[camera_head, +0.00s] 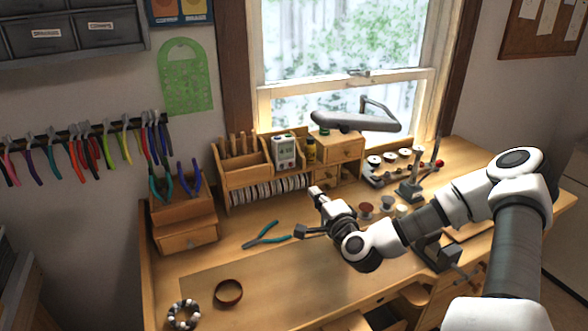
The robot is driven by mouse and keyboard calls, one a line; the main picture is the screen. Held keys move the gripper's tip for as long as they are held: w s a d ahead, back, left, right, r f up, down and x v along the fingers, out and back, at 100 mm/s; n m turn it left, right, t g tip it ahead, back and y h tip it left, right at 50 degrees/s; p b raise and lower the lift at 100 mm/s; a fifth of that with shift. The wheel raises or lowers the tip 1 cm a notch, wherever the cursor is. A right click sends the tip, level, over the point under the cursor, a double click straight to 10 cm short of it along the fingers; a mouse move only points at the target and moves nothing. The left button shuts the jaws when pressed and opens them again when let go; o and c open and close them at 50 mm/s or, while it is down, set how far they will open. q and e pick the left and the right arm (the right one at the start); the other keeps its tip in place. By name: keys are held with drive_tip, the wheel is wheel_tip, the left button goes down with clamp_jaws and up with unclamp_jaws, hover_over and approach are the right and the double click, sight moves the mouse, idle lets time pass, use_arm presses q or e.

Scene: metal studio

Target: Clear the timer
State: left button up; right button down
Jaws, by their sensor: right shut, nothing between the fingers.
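The timer (285,152) is a small white device with a dark display and a green-tinted face. It stands upright in the wooden desk organizer at the back of the bench, below the window. My right gripper (316,192) is shut and empty. It is in front of the organizer, below and a little right of the timer in the picture, and apart from it. The small markings on the timer are too fine to read. My left gripper is not in view.
A grey lamp (355,121) hangs over the back. The front left surface is mostly clear.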

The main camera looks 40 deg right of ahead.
drive_tip(key=b, duration=0.1)
approach(291, 165)
drive_tip(key=x, duration=0.7)
drive_tip(key=shift+w+r+p, duration=0.1)
drive_tip(key=shift+p, duration=0.3)
